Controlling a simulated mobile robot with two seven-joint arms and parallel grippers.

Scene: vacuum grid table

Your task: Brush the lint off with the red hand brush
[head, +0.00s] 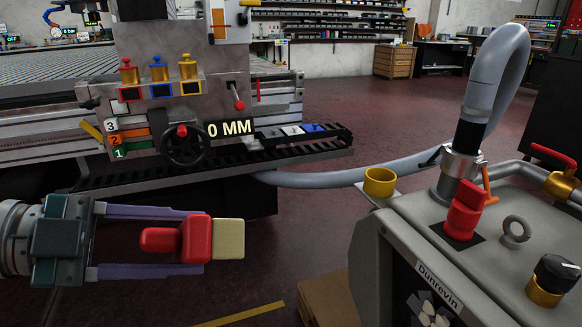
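The red hand brush (197,240) is at the lower left in the head view, with a red handle and block and a pale cream bristle end facing right. My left gripper (203,241) reaches in from the left. Its two purple fingers lie along the upper and lower sides of the red block and appear shut on it. The brush is held in the air in front of the machine, apart from any surface. The slatted grid table (55,66) is at the upper left behind the control panel. I cannot make out any lint. My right gripper is not in view.
The control panel has a black handwheel (184,146), coloured knobs and a "0 MM" display. A grey pump unit (400,225) with a red valve (463,212) and a brass cup (380,182) stands at the right. A thick grey hose (330,179) crosses the middle. Open floor (340,105) lies beyond.

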